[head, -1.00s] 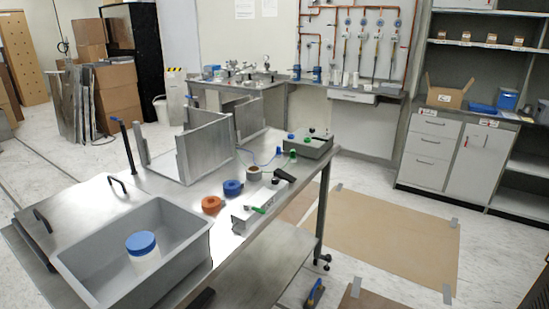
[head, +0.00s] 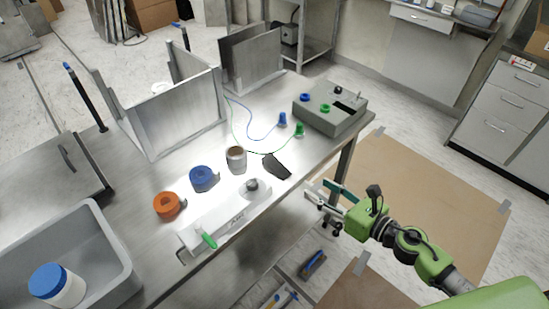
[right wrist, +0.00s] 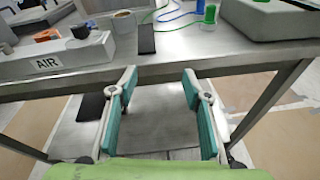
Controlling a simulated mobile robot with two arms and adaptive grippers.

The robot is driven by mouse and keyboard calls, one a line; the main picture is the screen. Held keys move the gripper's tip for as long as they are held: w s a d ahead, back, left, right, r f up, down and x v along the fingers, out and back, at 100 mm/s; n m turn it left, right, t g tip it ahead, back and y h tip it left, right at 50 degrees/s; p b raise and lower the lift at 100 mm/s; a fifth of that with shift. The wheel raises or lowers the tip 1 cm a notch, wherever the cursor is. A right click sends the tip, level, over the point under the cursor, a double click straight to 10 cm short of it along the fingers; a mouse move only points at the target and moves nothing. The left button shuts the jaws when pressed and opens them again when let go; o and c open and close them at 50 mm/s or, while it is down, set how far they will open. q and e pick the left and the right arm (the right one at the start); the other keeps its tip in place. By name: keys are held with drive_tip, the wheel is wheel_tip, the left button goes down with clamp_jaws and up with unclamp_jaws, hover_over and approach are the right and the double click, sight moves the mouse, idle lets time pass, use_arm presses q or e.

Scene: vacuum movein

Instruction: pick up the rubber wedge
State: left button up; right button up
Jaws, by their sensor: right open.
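The rubber wedge appears to be the small black piece (head: 276,166) lying on the steel table near its front edge. It also shows in the right wrist view (right wrist: 146,38), at the table edge beyond the fingers. My right gripper (head: 322,194) is off the table's front edge, to the right of the wedge and apart from it. In the right wrist view my right gripper (right wrist: 160,78) has its two teal-padded fingers spread, with nothing between them. My left gripper is not in view.
An AIR box (head: 226,219) with a green lever lies left of the wedge. Tape rolls (head: 204,178) are behind it. A grey control box (head: 331,108) with blue and green plugs (head: 300,130) stands to the right. A grey bin (head: 118,245) holds a blue-lidded jar.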

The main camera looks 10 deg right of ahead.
wheel_tip(320, 180, up, 3)
drive_tip(key=a+n+y+p, duration=0.1)
drive_tip(key=a+n, duration=0.2)
drive_tip(key=p, duration=0.2)
approach(277, 165)
drive_tip(key=shift+w+a+r, duration=0.1)
drive_tip(key=shift+w+a, duration=0.25)
drive_tip(key=shift+w, duration=0.2)
drive_tip(key=shift+w+a+r, duration=0.1)
drive_tip(key=shift+w+a, duration=0.2)
drive_tip(key=shift+w, duration=0.25)
drive_tip(key=shift+w+a+f+m, duration=0.3)
drive_tip(key=shift+w+a, duration=0.15)
drive_tip(key=shift+w, duration=0.15)
drive_tip(key=x, duration=0.4)
drive_tip(key=shift+w+a+f+p, duration=0.15)
drive_tip(key=shift+a+f+p, duration=0.05)
drive_tip(key=shift+f+p, duration=0.15)
drive_tip(key=c, duration=1.2)
